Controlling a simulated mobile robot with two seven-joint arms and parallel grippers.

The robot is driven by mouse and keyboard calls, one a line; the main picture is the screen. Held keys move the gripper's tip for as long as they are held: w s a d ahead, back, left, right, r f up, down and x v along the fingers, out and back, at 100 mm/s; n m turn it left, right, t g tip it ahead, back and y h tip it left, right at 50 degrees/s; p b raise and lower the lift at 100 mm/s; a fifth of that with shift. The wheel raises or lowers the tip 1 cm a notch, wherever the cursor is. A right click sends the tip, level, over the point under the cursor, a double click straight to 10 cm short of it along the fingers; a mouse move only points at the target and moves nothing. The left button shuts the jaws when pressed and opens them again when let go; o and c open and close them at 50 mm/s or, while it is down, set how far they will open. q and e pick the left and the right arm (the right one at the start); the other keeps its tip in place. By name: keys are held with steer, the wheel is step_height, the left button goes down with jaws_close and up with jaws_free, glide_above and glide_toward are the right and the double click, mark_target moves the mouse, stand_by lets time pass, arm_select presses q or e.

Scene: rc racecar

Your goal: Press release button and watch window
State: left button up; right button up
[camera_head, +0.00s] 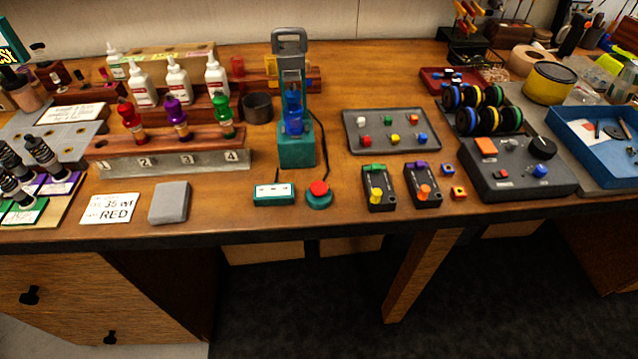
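A round red button (319,188) on a teal base stands near the table's front edge, right of centre-left. Its cap looks raised. Left of it is a small teal box (273,194) with a pale window strip on top; the marks in it are too small to read. Behind them stands a tall teal stand (297,150) with a grey top and a blue bottle-like part (293,112) inside its frame. I cannot tell whether this frame or the small box is the window. Neither of my grippers is in view, and nothing touches the button.
A grey block (169,202) and a card reading "35 WT RED" (109,208) lie to the left. A numbered rack (180,160) holds red, purple and green bottles. Two black switch boxes (380,196) stand to the right, below a grey tray (352,120). Bare wood surrounds the button.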

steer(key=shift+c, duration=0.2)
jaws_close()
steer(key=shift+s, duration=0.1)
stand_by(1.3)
